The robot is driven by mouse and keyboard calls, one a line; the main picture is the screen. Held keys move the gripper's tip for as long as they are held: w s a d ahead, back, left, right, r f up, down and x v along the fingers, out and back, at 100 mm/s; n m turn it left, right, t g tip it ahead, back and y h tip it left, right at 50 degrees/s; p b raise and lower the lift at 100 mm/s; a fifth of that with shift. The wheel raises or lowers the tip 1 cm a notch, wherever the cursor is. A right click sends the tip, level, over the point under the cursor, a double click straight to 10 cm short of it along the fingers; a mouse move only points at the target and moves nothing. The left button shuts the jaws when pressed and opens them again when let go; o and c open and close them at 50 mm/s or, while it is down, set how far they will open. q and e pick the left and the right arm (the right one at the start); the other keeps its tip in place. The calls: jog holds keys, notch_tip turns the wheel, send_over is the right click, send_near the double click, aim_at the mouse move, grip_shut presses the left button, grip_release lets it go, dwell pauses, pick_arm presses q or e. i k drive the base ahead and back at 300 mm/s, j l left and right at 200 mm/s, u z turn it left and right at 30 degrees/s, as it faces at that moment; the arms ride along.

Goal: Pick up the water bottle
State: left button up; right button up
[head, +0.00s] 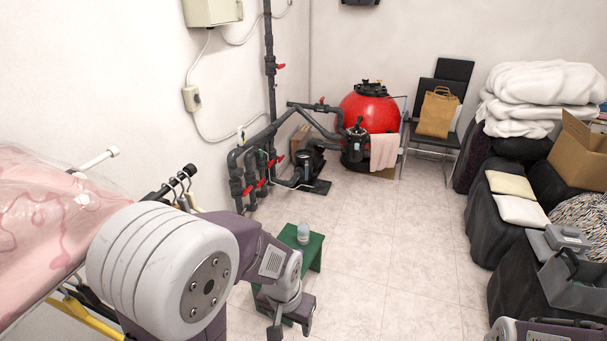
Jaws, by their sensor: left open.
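A small clear water bottle (303,233) with a pale label stands upright on a green stool (312,255) on the tiled floor, left of the middle. My left gripper (290,326) is open and points down, nearer to me than the stool and lower in the picture, apart from the bottle. Its wrist hides part of the stool's near side. Nothing shows between its fingers. Part of my right arm shows at the bottom right corner, but its gripper is out of view.
A red filter tank (370,114) and grey pipes (238,180) with red valves stand behind the stool. A chair (436,105) holds a paper bag (437,113). Boxes and dark bundles fill the right side. Pink plastic (45,215) hangs at left. The middle floor is clear.

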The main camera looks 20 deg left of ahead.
aim_at(304, 230)
jog(key=i+u, duration=0.25)
jog(key=i, duration=0.25)
jog(key=i+l+u, duration=0.25)
jog(key=i, duration=0.25)
jog(key=i+l+u, duration=0.25)
jog(key=i, duration=0.2)
